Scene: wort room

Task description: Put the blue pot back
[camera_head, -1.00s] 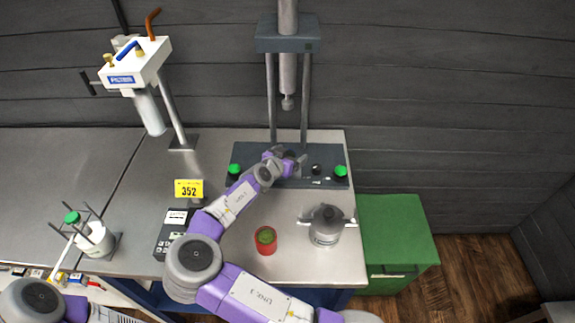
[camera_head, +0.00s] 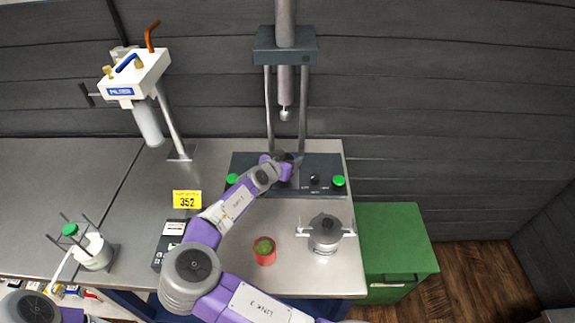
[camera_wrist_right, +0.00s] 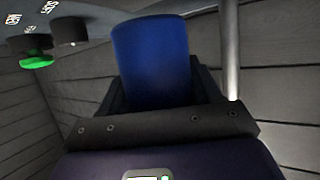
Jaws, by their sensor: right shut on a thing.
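The blue pot (camera_wrist_right: 152,62) shows in the right wrist view as a plain blue cylinder between the fingers of my right gripper (camera_wrist_right: 160,92). The right gripper is shut on it. In the head view my right gripper (camera_head: 287,168) is over the dark base of the press stand, left of its middle, below the hanging rod. The pot cannot be made out there, hidden by the gripper and arm. Whether the pot touches the base I cannot tell. My left gripper is outside the views.
The press stand (camera_head: 318,163) has two posts and green buttons (camera_head: 338,182). A red cup (camera_head: 265,256) and a lidded metal pot (camera_head: 325,235) stand on the steel table in front. A yellow 352 sign (camera_head: 187,199) is left. A green cabinet (camera_head: 405,245) stands right.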

